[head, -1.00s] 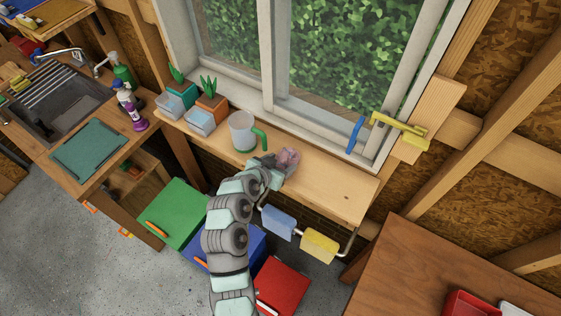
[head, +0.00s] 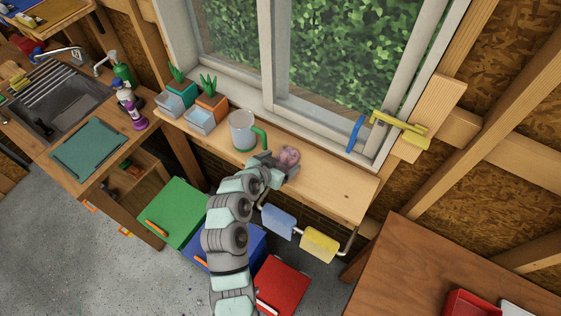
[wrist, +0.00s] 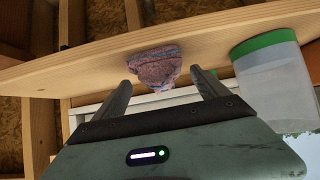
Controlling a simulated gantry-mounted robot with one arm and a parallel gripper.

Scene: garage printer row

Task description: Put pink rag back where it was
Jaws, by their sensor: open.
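The pink rag (head: 289,156) lies crumpled on the wooden window shelf (head: 335,188), to the right of the clear mug with the green handle. In the wrist view the rag (wrist: 155,67) looks pinkish grey and sits between and just beyond my fingertips. My gripper (wrist: 163,78) is open, with one finger on each side of the rag. I cannot tell whether either finger touches it. In the head view my gripper (head: 281,165) is at the shelf and hides part of the rag.
The mug (head: 242,130) stands close to my gripper; its side fills the right of the wrist view (wrist: 270,80). Planters (head: 205,112) stand farther left. Blue (head: 278,222) and yellow (head: 319,244) cloths hang on a rail below the shelf. The shelf's right end is clear.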

